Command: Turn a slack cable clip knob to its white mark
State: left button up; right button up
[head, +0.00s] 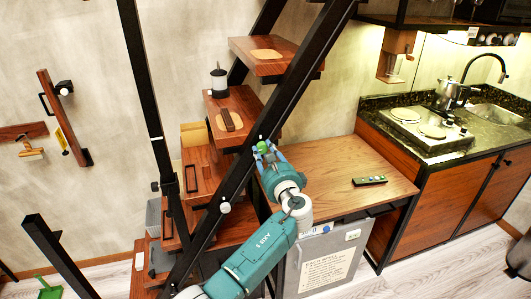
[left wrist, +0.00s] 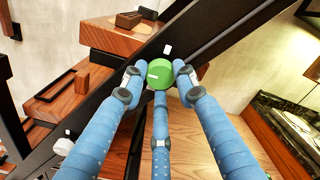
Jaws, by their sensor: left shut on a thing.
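A round green knob (head: 262,147) sits on the black slanted stair beam (head: 300,75). It also shows in the left wrist view (left wrist: 158,73), with a pale line on its face pointing toward the left. A small white mark (left wrist: 167,49) is on the beam just above the knob. My left gripper (head: 267,152) has its blue fingers closed around the knob, one on each side and one below. A white round knob (head: 225,207) is lower on the same beam, away from the gripper. My right gripper is not in view.
A wooden desktop (head: 325,165) lies right of the beam, with a dark remote (head: 370,180) on it. Wooden steps (head: 270,62) with small items are behind the beam. A kitchen counter (head: 470,135) stands at right.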

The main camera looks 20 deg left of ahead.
pick_arm(q)
jog(key=o, duration=0.9)
jog(key=shift+a+r, duration=0.15)
jog(key=shift+a, duration=0.1)
jog(key=shift+o, duration=1.2)
jog(key=shift+a, duration=0.1)
jog(key=shift+s+d, duration=0.25)
jog(key=shift+d, duration=0.05)
jog(key=v, duration=1.1)
jog(key=shift+s, duration=0.15)
